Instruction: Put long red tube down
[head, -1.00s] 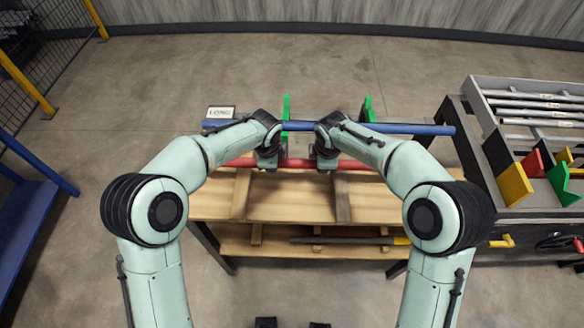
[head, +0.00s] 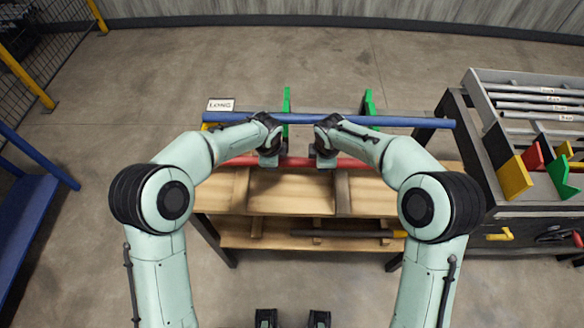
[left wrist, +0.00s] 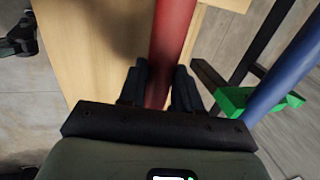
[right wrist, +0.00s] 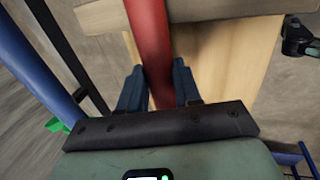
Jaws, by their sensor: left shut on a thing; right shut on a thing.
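A long red tube (head: 240,161) lies level along the far side of the wooden table (head: 290,190). My left gripper (head: 270,160) is shut on it, and the left wrist view shows the red tube (left wrist: 172,45) between both fingers. My right gripper (head: 325,162) is shut on the same tube farther right, with the red tube (right wrist: 150,45) between its fingers in the right wrist view. Parts of the tube are hidden behind my wrists. I cannot tell whether it touches the wood.
A blue tube (head: 410,122) rests on green holders (head: 287,100) just behind the red tube. A "LONG" sign (head: 221,104) stands at the back left. A rack of grey tubes (head: 530,92) with coloured blocks is at the right. A dark tube (head: 340,233) lies on the lower shelf.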

